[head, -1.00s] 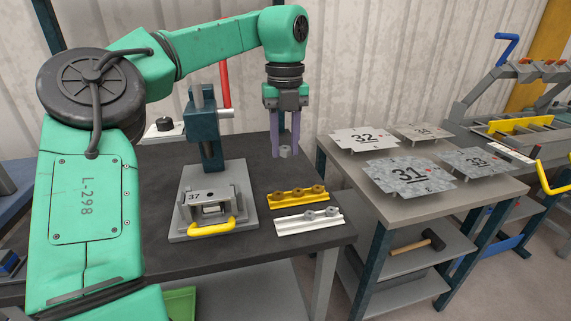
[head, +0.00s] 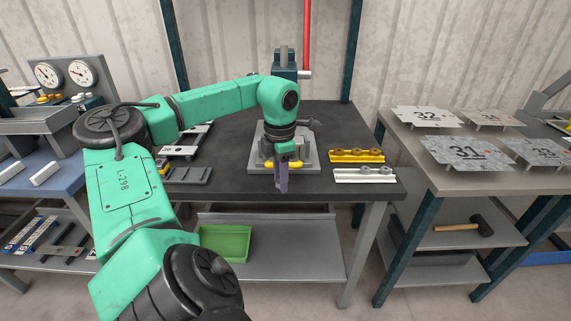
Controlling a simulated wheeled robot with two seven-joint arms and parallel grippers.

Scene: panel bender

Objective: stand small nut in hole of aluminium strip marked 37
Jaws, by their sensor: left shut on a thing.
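My left gripper (head: 281,186) is shut on the small nut, with its purple fingers pointing down. The nut itself is too hidden by the fingers to make out now. The gripper is in front of the grey clamp fixture (head: 307,158) with the yellow handle (head: 268,164), and covers its middle. The aluminium strip marked 37, which showed in that fixture earlier, is hidden behind my gripper and wrist. My right gripper is not in view.
A yellow rack (head: 345,157) with several nuts and a white rack (head: 350,178) with nuts lie right of the fixture on the dark bench (head: 225,186). Grey trays lie at its left. A side table (head: 410,160) holds numbered plates. A green bin (head: 225,243) sits below.

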